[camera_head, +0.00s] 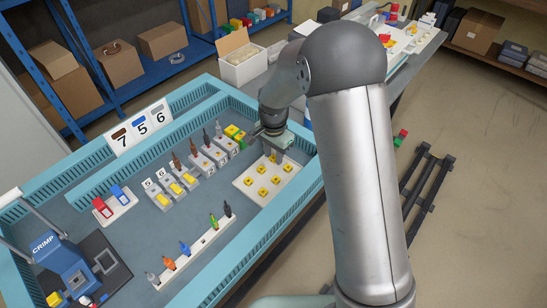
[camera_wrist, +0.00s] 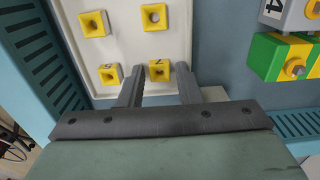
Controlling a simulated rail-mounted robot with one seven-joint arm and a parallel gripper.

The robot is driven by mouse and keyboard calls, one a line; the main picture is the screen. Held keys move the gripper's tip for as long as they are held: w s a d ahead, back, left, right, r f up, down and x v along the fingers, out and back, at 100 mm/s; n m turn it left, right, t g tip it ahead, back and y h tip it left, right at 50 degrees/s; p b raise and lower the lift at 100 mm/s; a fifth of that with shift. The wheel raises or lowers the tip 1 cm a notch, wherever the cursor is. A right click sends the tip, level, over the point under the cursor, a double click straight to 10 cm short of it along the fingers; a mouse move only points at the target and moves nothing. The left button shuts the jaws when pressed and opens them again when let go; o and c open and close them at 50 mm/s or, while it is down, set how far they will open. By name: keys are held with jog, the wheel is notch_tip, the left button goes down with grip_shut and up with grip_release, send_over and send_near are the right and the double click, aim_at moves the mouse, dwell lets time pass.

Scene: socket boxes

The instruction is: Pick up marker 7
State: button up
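A white tray (camera_head: 243,188) holds several small yellow square pieces with dark holes on top. In the wrist view the tray (camera_wrist: 128,45) lies under my gripper. One yellow piece (camera_wrist: 159,70) is between my fingertips, with a small dark mark on its edge that looks like a 7 but is too small to be sure. My gripper (camera_wrist: 160,78) is open, one finger on each side of this piece, with narrow gaps showing. Another yellow piece (camera_wrist: 110,74) is just left of the left finger. In the head view my gripper (camera_head: 273,150) is over the tray's far end.
A sign (camera_head: 139,127) reads 7, 5, 6 under coloured bars. Grey numbered boxes (camera_head: 203,164) stand in a row left of the tray. A green-and-yellow box (camera_wrist: 283,57) is to the right. A rack of coloured connectors (camera_head: 193,254) lies nearer. Teal walls (camera_head: 285,205) edge the table.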

jog(key=c, duration=0.5)
jog(key=shift+r, duration=0.15)
